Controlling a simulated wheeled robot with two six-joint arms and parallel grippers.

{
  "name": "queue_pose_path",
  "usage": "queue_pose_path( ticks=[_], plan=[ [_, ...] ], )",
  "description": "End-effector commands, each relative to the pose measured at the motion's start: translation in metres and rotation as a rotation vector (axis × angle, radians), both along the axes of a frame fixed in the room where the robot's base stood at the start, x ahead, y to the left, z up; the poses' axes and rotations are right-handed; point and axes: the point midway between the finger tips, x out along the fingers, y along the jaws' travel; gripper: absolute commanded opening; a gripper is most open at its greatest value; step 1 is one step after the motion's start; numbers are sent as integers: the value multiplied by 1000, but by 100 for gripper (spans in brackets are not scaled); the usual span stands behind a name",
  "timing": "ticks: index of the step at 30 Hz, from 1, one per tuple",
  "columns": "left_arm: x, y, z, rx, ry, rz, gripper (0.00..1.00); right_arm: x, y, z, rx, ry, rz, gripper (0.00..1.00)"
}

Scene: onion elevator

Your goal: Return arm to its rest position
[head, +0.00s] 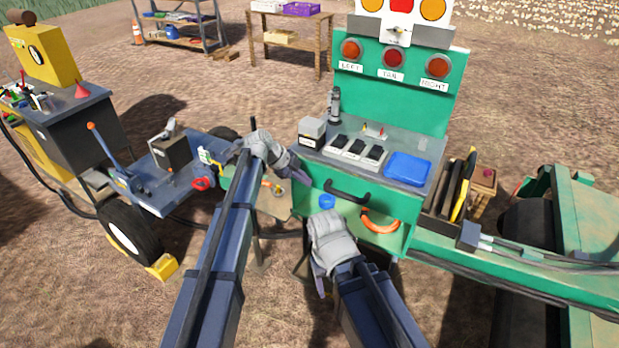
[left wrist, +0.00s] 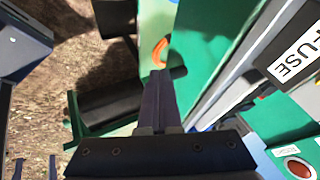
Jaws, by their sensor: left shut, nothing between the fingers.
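My left arm reaches up the middle of the head view. Its gripper (head: 302,177) is at the left front edge of the green workbench (head: 320,180), with its dark purple fingers pointing down and right. In the left wrist view the left gripper's fingers (left wrist: 158,75) lie together with nothing between them. My right arm comes in from the bottom, bent at a grey wrist in front of the bench. The right gripper (head: 320,291) hangs low beside that wrist, mostly hidden, and its fingers are not clear.
The bench carries a blue tray (head: 408,168), several dark switches and a panel of round lamps (head: 393,57). A blue wheeled cart (head: 165,178) stands to the left, a green machine frame (head: 560,270) to the right.

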Motion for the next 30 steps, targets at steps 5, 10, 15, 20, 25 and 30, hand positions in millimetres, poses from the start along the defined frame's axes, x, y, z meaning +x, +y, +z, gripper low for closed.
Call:
queue_pose_path(
  ticks=[5,10,15,20,25,30],
  plan=[
    [-8,20,34,0,-1,2,0,0,0,34,1,0,-3,61],
    [-13,31,47,0,0,0,0,0,0,47,2,0,-7,61],
    [-13,34,48,0,-1,-1,0,0,0,48,2,0,-8,61],
    [-14,34,47,1,1,1,0,0,0,47,2,0,-8,61],
    [-46,25,31,23,94,82,0,0,0,38,2,0,-8,61],
    [-123,12,-4,105,322,341,0,0,0,19,1,0,-6,61]
  ],
)
